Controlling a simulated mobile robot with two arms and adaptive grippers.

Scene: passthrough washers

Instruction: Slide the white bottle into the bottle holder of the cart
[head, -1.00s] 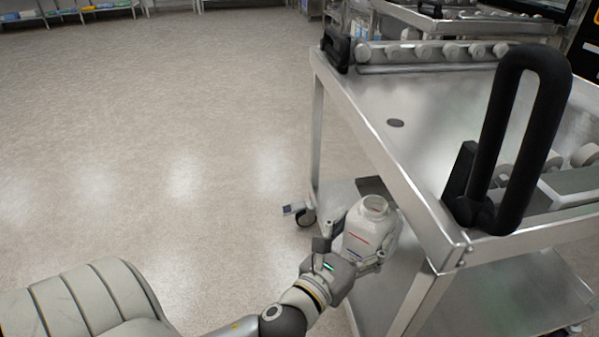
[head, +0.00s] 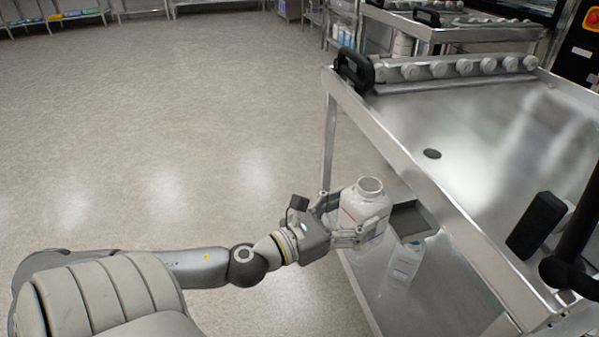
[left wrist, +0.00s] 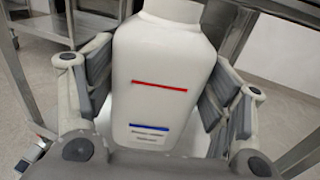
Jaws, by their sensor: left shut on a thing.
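The white bottle (head: 362,212) is upright with an open round mouth, beside the cart's left side in the head view. My left gripper (head: 350,222) is shut on it, with a finger on either side. In the left wrist view the bottle (left wrist: 163,85) fills the middle and shows a red line and a blue line. The steel cart (head: 470,170) stands on the right. A grey bottle holder (head: 412,219) is at the cart's near side, just right of the bottle; the bottle appears close to it, but I cannot tell whether they touch. My right gripper is not in view.
The cart's lower shelf (head: 425,290) lies below the bottle and mirrors it. Black handles (head: 354,70) rise from the cart's corners, and a row of rollers (head: 455,68) runs along its far edge. Open floor (head: 170,130) spreads to the left.

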